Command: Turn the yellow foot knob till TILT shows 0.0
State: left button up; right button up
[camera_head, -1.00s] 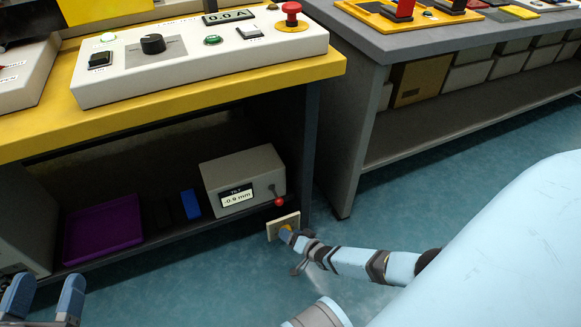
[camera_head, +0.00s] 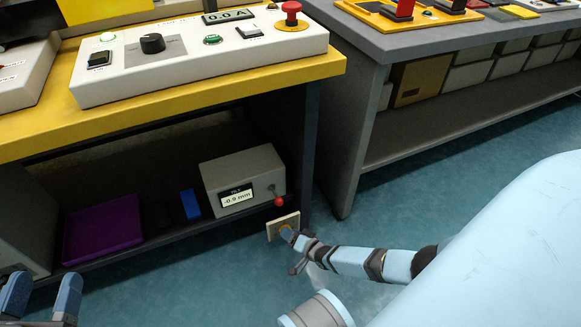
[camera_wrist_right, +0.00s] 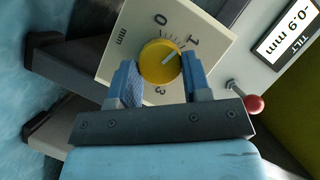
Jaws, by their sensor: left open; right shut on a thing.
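The yellow foot knob (camera_wrist_right: 158,62) sits on a cream dial plate (camera_wrist_right: 200,25) marked in mm. In the right wrist view its white pointer lies a little short of the 1 mark. My right gripper (camera_wrist_right: 157,80) has its blue fingers on either side of the knob, shut on it. In the head view the plate (camera_head: 283,226) is low by the bench leg, with my right gripper (camera_head: 291,236) at it. The TILT display (camera_head: 237,197) reads -0.9 mm, and it also shows in the wrist view (camera_wrist_right: 287,39). My left gripper (camera_head: 40,297) is open and empty at the lower left.
The grey TILT box (camera_head: 250,172) has a red-tipped lever (camera_head: 278,201) close above the knob plate. A purple tray (camera_head: 103,228) and a blue block (camera_head: 190,204) share the low shelf. A white control panel (camera_head: 200,62) stands on the yellow bench. Floor is clear between the benches.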

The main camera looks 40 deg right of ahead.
jog(key=shift+f+m+t+y, duration=0.15)
jog(key=shift+m+t+y, duration=0.35)
jog(key=shift+m, duration=0.55)
jog(key=shift+f+m+t+y, duration=0.1)
jog(key=shift+m+t+y, duration=0.2)
jog(key=shift+m+t, duration=0.55)
jog(key=shift+m, duration=0.6)
jog(key=o, duration=0.9)
